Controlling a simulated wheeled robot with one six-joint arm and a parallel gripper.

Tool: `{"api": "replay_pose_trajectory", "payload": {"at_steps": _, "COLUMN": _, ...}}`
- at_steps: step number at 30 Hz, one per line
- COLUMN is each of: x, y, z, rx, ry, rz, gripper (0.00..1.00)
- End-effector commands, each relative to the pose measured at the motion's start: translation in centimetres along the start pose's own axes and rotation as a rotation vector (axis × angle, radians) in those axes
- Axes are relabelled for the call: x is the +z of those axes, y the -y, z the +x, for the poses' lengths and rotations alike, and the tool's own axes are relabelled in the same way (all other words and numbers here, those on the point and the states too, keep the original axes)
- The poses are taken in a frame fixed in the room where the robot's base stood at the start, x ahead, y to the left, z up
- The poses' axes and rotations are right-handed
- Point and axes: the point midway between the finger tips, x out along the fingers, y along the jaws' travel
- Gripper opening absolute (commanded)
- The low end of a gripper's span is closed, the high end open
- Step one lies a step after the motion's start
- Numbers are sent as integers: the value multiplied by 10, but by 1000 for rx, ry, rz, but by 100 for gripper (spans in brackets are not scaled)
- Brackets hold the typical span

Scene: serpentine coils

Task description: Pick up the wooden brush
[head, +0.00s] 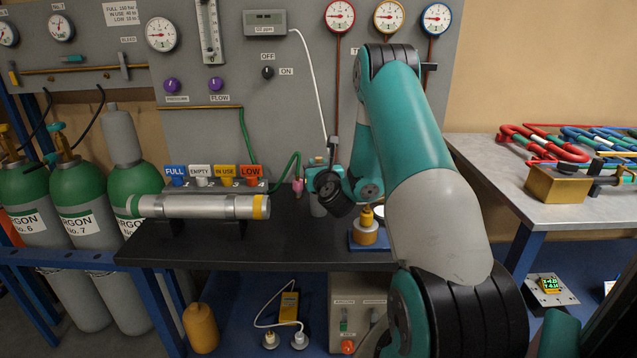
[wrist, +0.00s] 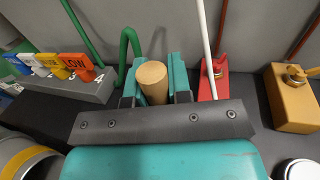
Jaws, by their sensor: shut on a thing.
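My gripper (wrist: 153,85) is shut on the wooden brush (wrist: 152,78), which shows in the wrist view as a round, light wooden handle end between the two teal fingers. The rest of the brush is hidden below the fingers and the dark gripper bar. In the head view my gripper (head: 318,163) is over the back of the black bench, close to the grey panel, and I cannot clearly make out the brush there.
The black bench (head: 270,240) holds a silver cylinder (head: 200,206) at left and coloured FULL, EMPTY, IN USE and LOW tags behind it. A green hose (wrist: 128,52) is left of my gripper. A red block (wrist: 214,80) and a brass block (wrist: 292,98) are right.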

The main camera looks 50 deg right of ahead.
Motion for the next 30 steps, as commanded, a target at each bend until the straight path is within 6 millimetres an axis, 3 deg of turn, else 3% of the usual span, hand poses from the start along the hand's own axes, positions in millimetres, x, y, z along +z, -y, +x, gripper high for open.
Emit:
{"api": "replay_pose_trajectory", "payload": {"at_steps": 8, "x": 6, "y": 0, "z": 0, "rx": 0, "ry": 0, "rz": 0, "gripper": 0}}
{"api": "replay_pose_trajectory", "payload": {"at_steps": 14, "x": 27, "y": 0, "z": 0, "rx": 0, "ry": 1, "rz": 0, "gripper": 0}}
{"api": "replay_pose_trajectory", "payload": {"at_steps": 23, "x": 85, "y": 1, "z": 0, "rx": 0, "ry": 0, "rz": 0, "gripper": 0}}
{"api": "replay_pose_trajectory", "payload": {"at_steps": 30, "x": 142, "y": 2, "z": 0, "rx": 0, "ry": 1, "rz": 0, "gripper": 0}}
